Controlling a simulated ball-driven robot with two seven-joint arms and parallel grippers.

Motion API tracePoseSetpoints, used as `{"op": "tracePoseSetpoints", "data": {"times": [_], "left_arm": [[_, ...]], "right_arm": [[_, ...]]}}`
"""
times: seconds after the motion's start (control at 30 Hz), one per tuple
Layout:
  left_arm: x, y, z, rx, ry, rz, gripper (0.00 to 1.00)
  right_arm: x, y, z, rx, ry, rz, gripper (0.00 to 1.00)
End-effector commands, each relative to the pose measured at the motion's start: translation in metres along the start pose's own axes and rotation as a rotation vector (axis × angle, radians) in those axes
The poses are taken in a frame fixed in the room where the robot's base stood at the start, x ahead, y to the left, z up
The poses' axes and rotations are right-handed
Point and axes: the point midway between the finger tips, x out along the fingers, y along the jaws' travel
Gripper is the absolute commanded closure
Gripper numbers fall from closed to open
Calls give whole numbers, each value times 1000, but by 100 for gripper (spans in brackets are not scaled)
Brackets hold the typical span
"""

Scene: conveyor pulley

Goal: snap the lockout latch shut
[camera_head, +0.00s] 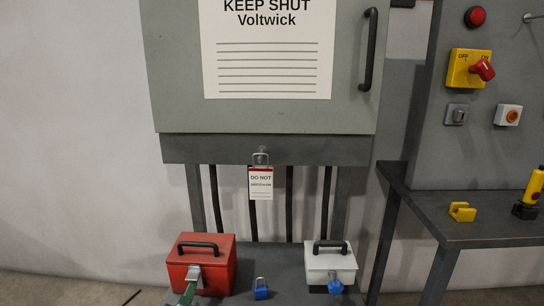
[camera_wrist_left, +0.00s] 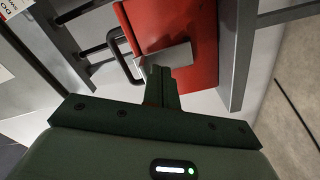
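The red box (camera_head: 203,262) stands at the front left of the low shelf, with a black handle on its lid. My left gripper (camera_head: 187,295) comes in from below. The fingers hide part of the plate. My right gripper is not in view.
A blue padlock (camera_head: 260,288) lies beside the red box. A white box (camera_head: 331,262) with another blue padlock (camera_head: 335,286) stands to the right. A tag (camera_head: 260,184) hangs under the grey cabinet (camera_head: 165,75). A side shelf (camera_head: 465,232) carries a yellow part (camera_head: 462,212).

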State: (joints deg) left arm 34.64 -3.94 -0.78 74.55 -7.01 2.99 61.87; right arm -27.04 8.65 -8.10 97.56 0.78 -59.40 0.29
Motion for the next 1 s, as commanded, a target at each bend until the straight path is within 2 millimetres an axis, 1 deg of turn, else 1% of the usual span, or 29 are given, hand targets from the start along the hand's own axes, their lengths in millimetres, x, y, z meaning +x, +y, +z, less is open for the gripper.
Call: {"op": "tracePoseSetpoints", "data": {"times": [0.13,0.27,0.43,0.8,1.0], "left_arm": [[0,-7,4,0,-1,-3,100],[-4,-6,3,-1,0,-1,100],[-23,-2,1,1,1,1,100],[-65,-4,2,1,0,0,100],[-71,-8,4,0,-1,-2,100]], "right_arm": [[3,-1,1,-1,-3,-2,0],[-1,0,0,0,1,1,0],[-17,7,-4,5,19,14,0],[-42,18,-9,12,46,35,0],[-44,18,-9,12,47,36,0]]}}
